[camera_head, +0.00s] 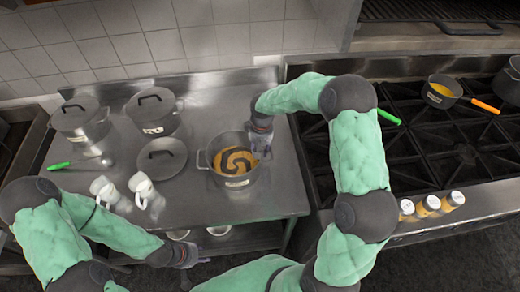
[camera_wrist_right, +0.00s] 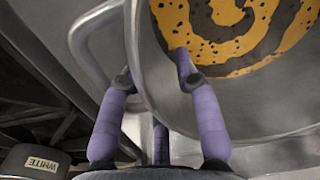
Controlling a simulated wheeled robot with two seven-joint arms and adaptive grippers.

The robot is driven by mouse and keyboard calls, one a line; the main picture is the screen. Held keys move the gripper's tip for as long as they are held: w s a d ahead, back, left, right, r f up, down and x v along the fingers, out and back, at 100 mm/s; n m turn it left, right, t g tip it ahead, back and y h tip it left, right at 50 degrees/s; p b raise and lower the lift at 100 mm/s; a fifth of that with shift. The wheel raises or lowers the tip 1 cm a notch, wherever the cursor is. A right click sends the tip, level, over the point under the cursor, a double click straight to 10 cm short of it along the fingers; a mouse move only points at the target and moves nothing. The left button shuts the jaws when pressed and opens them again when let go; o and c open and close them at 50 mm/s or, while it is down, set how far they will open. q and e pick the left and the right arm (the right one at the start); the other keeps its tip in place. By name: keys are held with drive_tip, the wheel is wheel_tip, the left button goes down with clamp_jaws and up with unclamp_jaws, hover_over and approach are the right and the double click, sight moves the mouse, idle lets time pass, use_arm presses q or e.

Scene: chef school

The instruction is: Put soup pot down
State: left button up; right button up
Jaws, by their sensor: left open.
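The soup pot (camera_head: 229,183) is a grey pot with side handles, a pale label and a yellow-and-dark swirl of soup. It is upright over the right part of the steel table (camera_head: 276,196); I cannot tell whether its base touches. My right gripper (camera_head: 262,138) is at its upper right side. In the right wrist view the purple fingers (camera_wrist_right: 154,70) straddle the pot wall (camera_wrist_right: 160,108) beside a loop handle (camera_wrist_right: 82,40), with one tip over the inside and a gap between them. My left gripper (camera_head: 190,258) is open and empty at the table's front edge.
Two lidded pots (camera_head: 82,128) (camera_head: 150,122), a loose lid (camera_head: 161,158), a green-handled ladle (camera_head: 88,160) and two white mugs (camera_head: 104,189) (camera_head: 141,188) occupy the table's left. A stove (camera_head: 425,140) stands right, with an orange-handled pan (camera_head: 441,92) and jars (camera_head: 428,206).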

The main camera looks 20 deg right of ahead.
wheel_tip(320, 180, up, 12)
drive_tip(key=shift+d+p, duration=0.2)
drive_tip(key=shift+p, duration=0.25)
idle(0.4)
